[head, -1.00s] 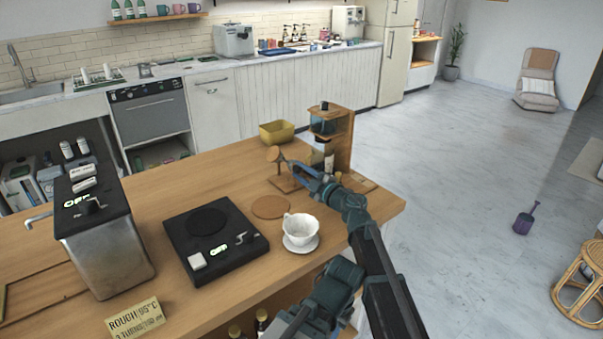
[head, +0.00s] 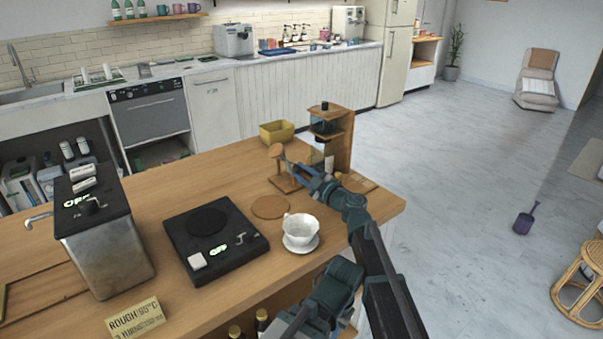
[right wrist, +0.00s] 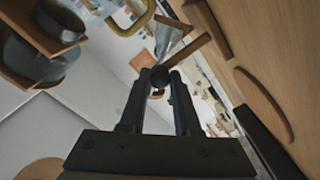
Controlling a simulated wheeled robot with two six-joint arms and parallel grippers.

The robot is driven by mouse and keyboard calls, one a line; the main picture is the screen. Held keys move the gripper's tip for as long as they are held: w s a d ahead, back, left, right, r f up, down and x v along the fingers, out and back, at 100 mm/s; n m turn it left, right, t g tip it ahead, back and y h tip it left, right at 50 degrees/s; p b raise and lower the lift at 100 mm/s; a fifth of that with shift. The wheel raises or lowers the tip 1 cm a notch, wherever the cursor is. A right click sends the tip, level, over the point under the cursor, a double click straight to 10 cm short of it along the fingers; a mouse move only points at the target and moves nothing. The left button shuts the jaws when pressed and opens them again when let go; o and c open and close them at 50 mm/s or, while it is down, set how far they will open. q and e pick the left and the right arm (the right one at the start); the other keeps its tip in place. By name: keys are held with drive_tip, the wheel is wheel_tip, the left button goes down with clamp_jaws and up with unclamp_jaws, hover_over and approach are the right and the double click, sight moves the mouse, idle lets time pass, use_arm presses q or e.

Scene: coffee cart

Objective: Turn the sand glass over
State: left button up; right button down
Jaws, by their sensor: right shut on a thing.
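The sand glass (head: 276,151) is at the far right part of the wooden counter, with a round wooden end showing above a wooden base. My right gripper (head: 303,169) reaches it from the right and hides much of it. In the right wrist view a clear glass cone (right wrist: 169,37) and wooden parts show just beyond the fingers. There my right gripper (right wrist: 160,78) is shut on a small dark round part of the sand glass. How upright the glass is I cannot tell. My left gripper is out of view.
A tall wooden stand with dark glassware (head: 343,137) is close behind my gripper. A yellow bin (head: 277,132) is to the left.

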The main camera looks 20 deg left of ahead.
drive_tip(key=c, duration=0.6)
unclamp_jaws()
drive_tip(key=shift+s+d, duration=0.1)
drive_tip(key=v, duration=1.3)
drive_tip(key=shift+s+d, duration=0.15)
drive_tip(key=shift+d, duration=0.05)
